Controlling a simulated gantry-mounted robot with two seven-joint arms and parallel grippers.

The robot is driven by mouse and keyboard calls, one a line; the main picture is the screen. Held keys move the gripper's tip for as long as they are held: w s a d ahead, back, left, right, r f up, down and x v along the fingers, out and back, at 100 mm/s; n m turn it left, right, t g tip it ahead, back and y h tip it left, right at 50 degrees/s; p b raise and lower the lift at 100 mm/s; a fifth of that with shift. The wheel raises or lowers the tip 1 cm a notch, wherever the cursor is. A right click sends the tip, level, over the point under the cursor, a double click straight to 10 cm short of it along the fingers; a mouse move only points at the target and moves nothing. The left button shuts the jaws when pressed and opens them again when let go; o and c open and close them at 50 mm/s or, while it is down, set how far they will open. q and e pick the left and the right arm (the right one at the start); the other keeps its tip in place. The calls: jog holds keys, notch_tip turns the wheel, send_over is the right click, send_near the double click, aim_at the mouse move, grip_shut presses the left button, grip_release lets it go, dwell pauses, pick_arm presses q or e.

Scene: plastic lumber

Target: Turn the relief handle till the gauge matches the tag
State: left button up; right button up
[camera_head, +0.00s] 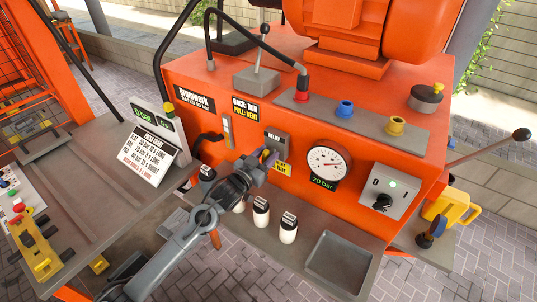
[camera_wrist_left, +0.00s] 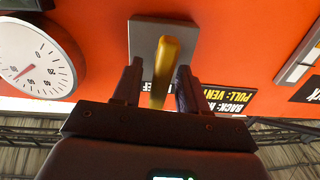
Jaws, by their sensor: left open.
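The relief handle (camera_wrist_left: 165,62) is a yellow lever on a grey plate in the left wrist view. My left gripper (camera_wrist_left: 157,85) is open, with one finger on either side of the lever; contact is not clear. The gauge (camera_wrist_left: 35,62) also shows in the wrist view, with a red needle.
Bottles (camera_head: 261,211) stand on the ledge below, near an empty grey tray (camera_head: 340,262). A switch box (camera_head: 390,190) is right of the gauge. A leaning card (camera_head: 148,153) stands on the grey bench at left. A lever (camera_head: 256,62) rises above the panel.

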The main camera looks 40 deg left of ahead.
pick_arm(q)
jog(key=shift+w, duration=0.6)
grip_shut()
